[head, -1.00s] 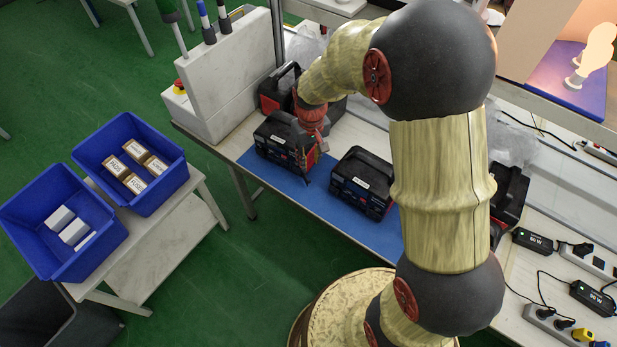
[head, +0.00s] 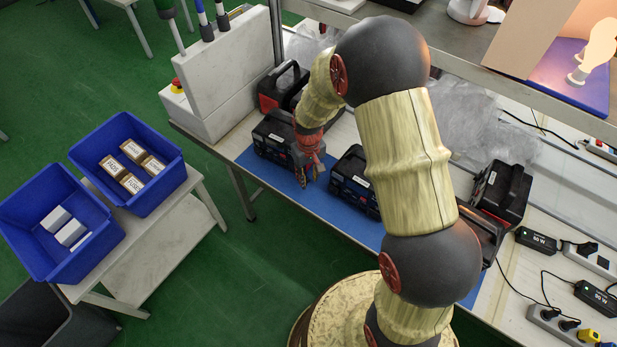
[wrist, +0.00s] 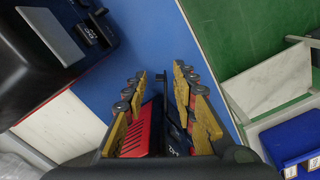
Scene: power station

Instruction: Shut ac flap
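Several black-and-red power stations stand on the blue mat. The left one (head: 268,137) is just left of my gripper (head: 308,176), and the middle one (head: 352,182) is just right of it. In the wrist view my gripper (wrist: 160,80) has its fingers apart, with nothing held between them. Part of a red and dark station (wrist: 140,133) shows behind the fingers. Another black station (wrist: 85,65) at upper left shows a grey panel (wrist: 52,35) beside small black fittings. I cannot tell which part is the ac flap or how far it stands open.
The blue mat (wrist: 142,35) is bare beyond my fingertips. More stations stand at the back (head: 285,86) and right (head: 500,192). Blue bins (head: 120,155) sit on a side table at left. Chargers (head: 537,240) and cables lie at right; a shelf overhangs the bench.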

